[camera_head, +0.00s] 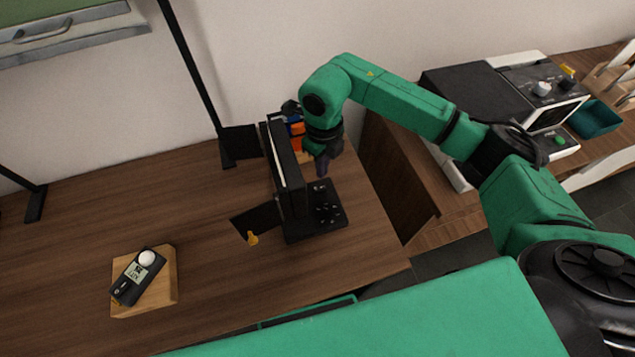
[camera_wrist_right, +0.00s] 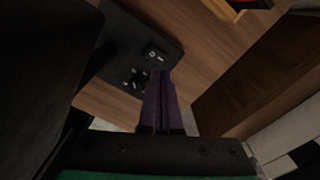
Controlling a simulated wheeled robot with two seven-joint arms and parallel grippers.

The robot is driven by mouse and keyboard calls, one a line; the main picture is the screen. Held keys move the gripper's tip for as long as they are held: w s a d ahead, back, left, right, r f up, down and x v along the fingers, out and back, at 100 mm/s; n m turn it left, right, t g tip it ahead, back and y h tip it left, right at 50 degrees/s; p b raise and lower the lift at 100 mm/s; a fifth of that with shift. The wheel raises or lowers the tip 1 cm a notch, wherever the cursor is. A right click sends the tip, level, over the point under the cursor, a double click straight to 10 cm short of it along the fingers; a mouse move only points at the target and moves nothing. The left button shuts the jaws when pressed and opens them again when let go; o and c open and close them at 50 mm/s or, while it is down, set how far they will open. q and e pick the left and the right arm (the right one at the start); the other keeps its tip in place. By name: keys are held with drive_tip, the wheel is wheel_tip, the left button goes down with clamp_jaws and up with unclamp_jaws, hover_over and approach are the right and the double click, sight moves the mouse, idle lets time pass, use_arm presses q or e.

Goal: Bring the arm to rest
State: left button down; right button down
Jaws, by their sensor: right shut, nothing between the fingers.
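My right arm, green with dark joints, reaches in from the right in the head view. Its gripper (camera_head: 322,165) points down above the right side of the black panel device (camera_head: 285,180) on the wooden table. In the right wrist view the two purple fingers (camera_wrist_right: 160,103) lie side by side, shut, with nothing between them. Below them is the device's dark base plate (camera_wrist_right: 130,50) with knobs. I cannot tell from these views whether the fingertips touch it. My left gripper is in neither view.
A light meter (camera_head: 138,275) lies on a wooden block (camera_head: 168,290) at the front left of the table (camera_head: 200,200). A small yellow piece (camera_head: 252,238) is by the device. Black stands (camera_head: 228,150) rise at the back. A boxy instrument (camera_head: 540,85) stands at the right.

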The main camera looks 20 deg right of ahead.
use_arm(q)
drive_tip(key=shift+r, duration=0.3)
use_arm(e)
drive_tip(key=shift+r, duration=0.5)
